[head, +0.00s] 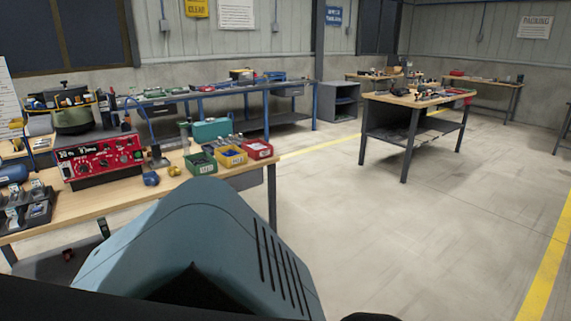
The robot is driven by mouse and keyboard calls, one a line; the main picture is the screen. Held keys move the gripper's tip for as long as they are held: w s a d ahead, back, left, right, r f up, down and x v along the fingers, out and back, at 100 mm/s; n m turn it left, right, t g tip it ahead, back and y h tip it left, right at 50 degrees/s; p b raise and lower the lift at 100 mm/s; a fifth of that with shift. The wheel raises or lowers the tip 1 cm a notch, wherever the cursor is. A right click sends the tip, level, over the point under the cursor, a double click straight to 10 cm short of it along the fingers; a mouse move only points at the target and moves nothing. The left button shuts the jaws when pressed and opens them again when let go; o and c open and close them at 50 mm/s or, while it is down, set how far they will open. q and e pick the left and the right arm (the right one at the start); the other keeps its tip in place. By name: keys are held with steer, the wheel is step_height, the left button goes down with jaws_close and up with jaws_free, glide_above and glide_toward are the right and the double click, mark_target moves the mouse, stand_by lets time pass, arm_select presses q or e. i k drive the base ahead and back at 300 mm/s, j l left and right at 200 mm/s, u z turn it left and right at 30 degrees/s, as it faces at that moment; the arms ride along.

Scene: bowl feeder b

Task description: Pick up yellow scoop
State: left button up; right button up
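A small yellow object (174,170) lies on the wooden workbench (225,170) at the left, near its far edge. It may be the yellow scoop, but it is too small to tell. A similar small blue object (150,179) lies just left of it. Neither of my grippers shows in the head view. A large blue-grey shell in the foreground hides the near part of the bench.
A dark green bowl feeder (72,120) stands behind. Open floor (420,230) lies to the right.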

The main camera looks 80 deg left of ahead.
mark_target(176, 171)
steer(key=u, duration=3.35)
